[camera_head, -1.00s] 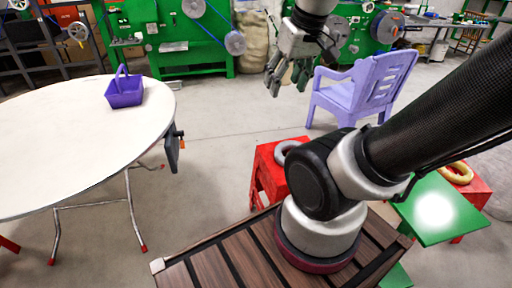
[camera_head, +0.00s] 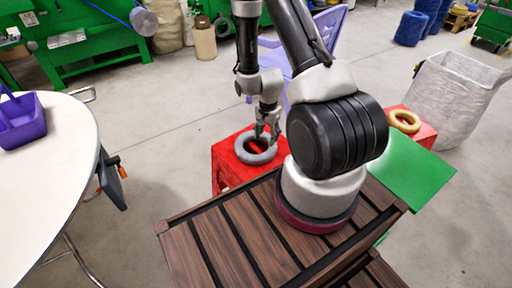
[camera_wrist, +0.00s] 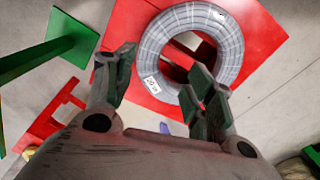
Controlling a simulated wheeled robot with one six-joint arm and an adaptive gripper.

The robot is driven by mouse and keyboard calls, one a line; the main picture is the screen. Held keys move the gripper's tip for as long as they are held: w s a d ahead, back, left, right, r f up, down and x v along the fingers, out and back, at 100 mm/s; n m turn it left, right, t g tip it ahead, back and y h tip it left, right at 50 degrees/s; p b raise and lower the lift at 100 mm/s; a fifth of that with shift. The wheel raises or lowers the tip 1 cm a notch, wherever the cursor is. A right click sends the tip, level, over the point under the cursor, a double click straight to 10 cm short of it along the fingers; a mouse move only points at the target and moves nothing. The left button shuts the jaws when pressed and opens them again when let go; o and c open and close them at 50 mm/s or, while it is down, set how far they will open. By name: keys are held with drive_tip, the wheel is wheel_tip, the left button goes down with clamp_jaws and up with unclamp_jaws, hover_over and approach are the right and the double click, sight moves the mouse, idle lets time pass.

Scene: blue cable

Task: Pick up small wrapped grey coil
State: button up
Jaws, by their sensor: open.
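The small wrapped grey coil (camera_head: 250,149) lies flat on a red stool (camera_head: 225,172) in the head view. In the wrist view the grey coil (camera_wrist: 237,47) shows as a ring with a white label, on the red stool top (camera_wrist: 122,40). My gripper (camera_head: 267,133) points down over the right part of the coil in the head view. In the wrist view my gripper (camera_wrist: 163,88) is open, its two fingers apart with the near-left rim of the coil beyond and between them. Nothing is held. I cannot tell whether a finger touches the coil.
A yellow coil (camera_head: 404,121) sits on another red stool at the right, beside a green panel (camera_head: 415,168). A white table (camera_head: 60,165) with a purple basket (camera_head: 22,122) stands at the left. A purple chair (camera_head: 270,62) is behind my arm. A large whitish bin (camera_head: 448,105) stands at the right.

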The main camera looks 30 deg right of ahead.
sight(269, 151)
drive_tip(key=f, duration=0.6)
drive_tip(key=s+f, duration=0.1)
drive_tip(key=f, duration=0.2)
drive_tip(key=shift+s+d+f, duration=0.1)
drive_tip(key=shift+d+f, duration=0.3)
clamp_jaws()
